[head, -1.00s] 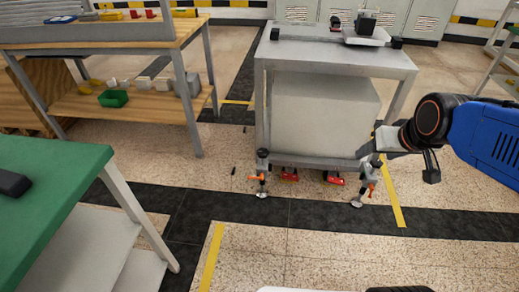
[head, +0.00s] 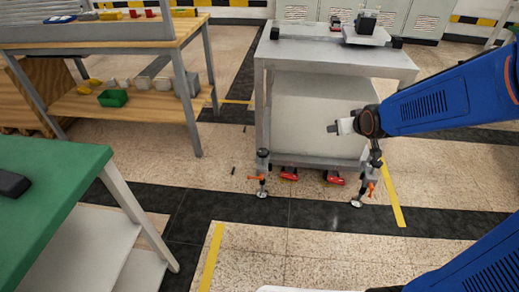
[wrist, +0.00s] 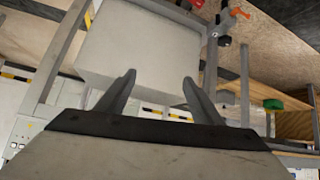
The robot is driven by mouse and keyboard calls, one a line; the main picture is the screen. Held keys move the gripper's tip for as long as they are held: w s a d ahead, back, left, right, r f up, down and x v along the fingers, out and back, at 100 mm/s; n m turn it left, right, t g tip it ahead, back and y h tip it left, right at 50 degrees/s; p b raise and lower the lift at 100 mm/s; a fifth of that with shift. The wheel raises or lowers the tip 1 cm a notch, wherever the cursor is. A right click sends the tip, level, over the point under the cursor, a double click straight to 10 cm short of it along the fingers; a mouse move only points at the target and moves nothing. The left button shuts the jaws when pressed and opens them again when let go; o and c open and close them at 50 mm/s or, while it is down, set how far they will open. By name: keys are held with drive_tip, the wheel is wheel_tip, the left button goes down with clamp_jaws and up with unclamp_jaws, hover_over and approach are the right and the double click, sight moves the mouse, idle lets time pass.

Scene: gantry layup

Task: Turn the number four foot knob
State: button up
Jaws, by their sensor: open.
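The grey cart (head: 335,48) stands on levelling feet. The left front foot (head: 262,180) has an orange handle (head: 254,177) and a round pad on the floor. The right front foot (head: 362,192) has a similar orange handle (head: 371,188). I see no numbers, so I cannot tell which knob is number four. My gripper (head: 334,128) is in front of the cart's body, above and between the two front feet, pointing left. In the wrist view my gripper (wrist: 159,76) is open and empty, with the cart's pale box beyond it and an orange handle (wrist: 240,12) at the top.
Red parts (head: 334,178) sit low under the cart. A green-topped table (head: 60,190) is at the left front, and a wooden workbench (head: 130,105) with a green bin (head: 113,98) is at the back left. The floor before the cart is open.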

drive_tip(key=w+a+f+n+t+y, duration=0.1)
drive_tip(key=w+a+f, duration=0.5)
drive_tip(key=w+f, duration=0.15)
drive_tip(key=n+t+y, duration=0.3)
drive_tip(key=t+y, duration=0.1)
drive_tip(key=y, duration=0.3)
approach(262, 153)
drive_tip(key=x, duration=1.4)
drive_tip(key=shift+w+d+f, duration=0.3)
drive_tip(key=shift+w+f, duration=0.1)
drive_tip(key=shift+w, duration=0.05)
drive_tip(key=c, duration=1.1)
drive_tip(key=shift+o, duration=0.3)
drive_tip(key=shift+m+t, duration=0.4)
drive_tip(key=shift+t, duration=0.1)
